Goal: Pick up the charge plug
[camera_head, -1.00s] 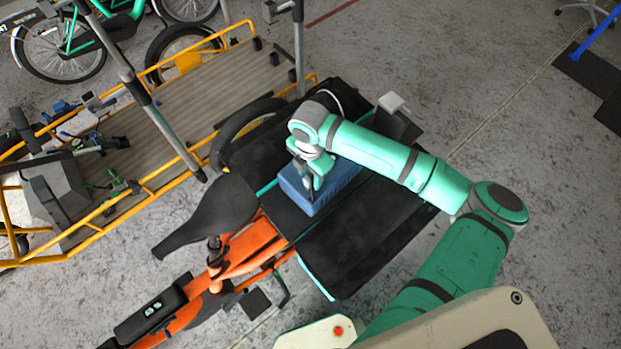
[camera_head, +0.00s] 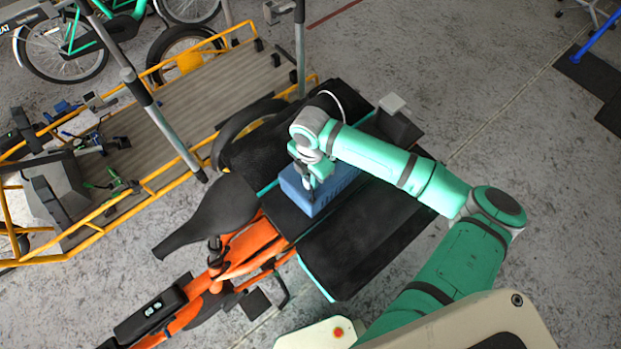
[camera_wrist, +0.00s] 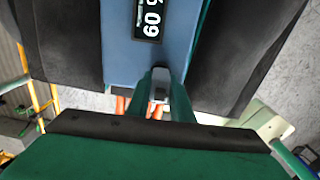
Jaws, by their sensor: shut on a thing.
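My gripper (camera_head: 311,186) is low over the blue box (camera_head: 338,188), which sits on the black rear deck of the orange bike. In the wrist view, its two green fingers (camera_wrist: 163,84) are shut on a small grey piece (camera_wrist: 160,84), which I take to be the charge plug. The blue box also shows in the wrist view (camera_wrist: 180,50), with a black display of white characters beyond the fingers. I cannot tell whether the plug still touches the box.
The orange bike (camera_head: 250,245) with its black saddle (camera_head: 215,215) stands left of the box. Black side panels (camera_head: 355,245) flank the box. A thin white cable (camera_head: 338,98) arcs behind my wrist. A yellow-railed cargo bike (camera_head: 190,95) stands at upper left.

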